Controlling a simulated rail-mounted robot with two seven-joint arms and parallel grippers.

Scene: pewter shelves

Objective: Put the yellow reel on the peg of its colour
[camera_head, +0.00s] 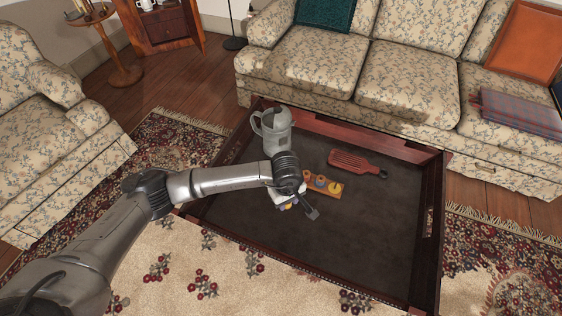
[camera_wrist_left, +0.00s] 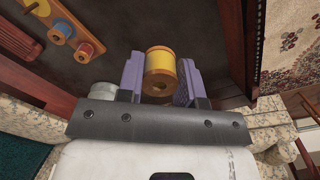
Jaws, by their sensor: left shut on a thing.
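My left gripper (camera_head: 306,208) is shut on the yellow reel. The wrist view shows the reel (camera_wrist_left: 160,70) between the two purple fingers (camera_wrist_left: 160,84), with its round end and centre hole facing the camera. In the head view the reel is mostly hidden by the gripper. A wooden peg board (camera_head: 331,193) lies on the table just beyond the gripper. It also shows at the upper left of the wrist view (camera_wrist_left: 66,14), with small coloured round pieces on it. The reel is apart from the board. My right gripper is not in view.
The dark table (camera_head: 375,232) has a raised reddish wooden rim. A grey pitcher (camera_head: 274,133) stands behind the gripper. The table's front right is clear. A floral sofa (camera_head: 404,87) stands behind.

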